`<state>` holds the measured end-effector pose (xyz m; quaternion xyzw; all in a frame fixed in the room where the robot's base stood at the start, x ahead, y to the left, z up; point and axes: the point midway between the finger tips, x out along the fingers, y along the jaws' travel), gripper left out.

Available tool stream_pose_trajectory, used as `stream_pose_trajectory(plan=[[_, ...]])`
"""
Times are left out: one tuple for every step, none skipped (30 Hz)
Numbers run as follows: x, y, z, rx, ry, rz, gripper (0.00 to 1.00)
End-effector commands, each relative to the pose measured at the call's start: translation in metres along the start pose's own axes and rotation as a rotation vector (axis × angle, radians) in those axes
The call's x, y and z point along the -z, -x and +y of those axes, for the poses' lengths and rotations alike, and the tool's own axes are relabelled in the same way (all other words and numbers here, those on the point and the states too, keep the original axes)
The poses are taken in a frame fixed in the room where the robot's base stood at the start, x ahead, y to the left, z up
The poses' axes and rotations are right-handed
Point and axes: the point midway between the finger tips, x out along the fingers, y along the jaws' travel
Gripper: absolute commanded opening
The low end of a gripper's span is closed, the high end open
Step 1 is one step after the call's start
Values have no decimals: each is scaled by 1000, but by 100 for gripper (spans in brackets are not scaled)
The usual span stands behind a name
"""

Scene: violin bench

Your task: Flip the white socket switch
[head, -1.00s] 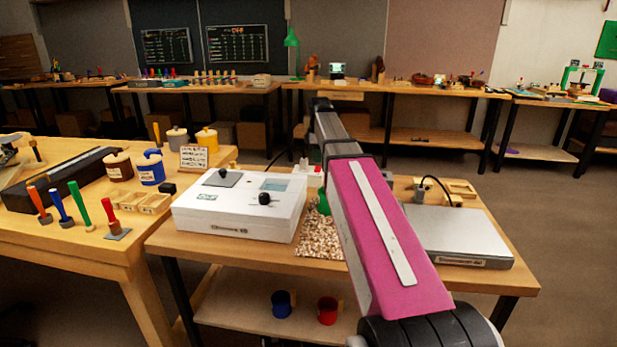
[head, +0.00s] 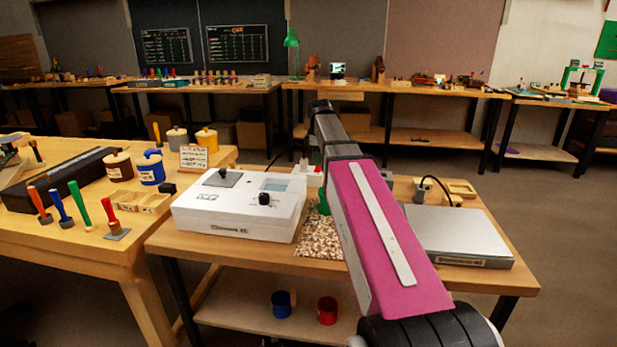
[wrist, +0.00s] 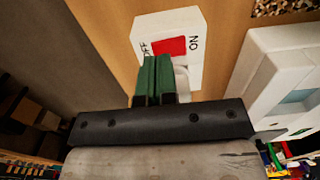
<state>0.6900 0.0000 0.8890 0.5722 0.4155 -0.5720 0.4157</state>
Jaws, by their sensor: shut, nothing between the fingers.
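The white socket switch (wrist: 195,72) sits on the wooden table top in the wrist view, with a red rocker (wrist: 170,46) between the printed words OFF and ON. My gripper (wrist: 153,62) has green fingers, shut together and empty. The fingertips overlap the lower edge of the socket near the OFF side of the rocker; I cannot tell whether they touch it.
A white box with a black knob (head: 240,212) stands left of my arm. A pebbled mat (head: 318,240) lies between them. A grey flat plate (head: 462,238) is to the right. Several tools and pots stand on the left table (head: 70,245).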

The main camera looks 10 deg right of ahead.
Motion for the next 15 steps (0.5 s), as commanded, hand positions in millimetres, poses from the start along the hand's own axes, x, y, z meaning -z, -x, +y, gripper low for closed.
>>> stream_pose_trajectory(plan=[[0, -1, 0, 0, 0, 0, 0], [0, -1, 0, 0, 0, 0, 0], [0, -2, 0, 0, 0, 0, 0], [0, -2, 0, 0, 0, 0, 0], [0, -3, 0, 0, 0, 0, 0], [0, -3, 0, 0, 0, 0, 0], [0, -4, 0, 0, 0, 0, 0], [0, -4, 0, 0, 0, 0, 0], [0, -4, 0, 0, 0, 0, 0], [0, -5, 0, 0, 0, 0, 0], [0, -5, 0, 0, 0, 0, 0], [0, -6, 0, 0, 0, 0, 0], [0, -6, 0, 0, 0, 0, 0], [0, -6, 0, 0, 0, 0, 0], [0, -7, 0, 0, 0, 0, 0]])
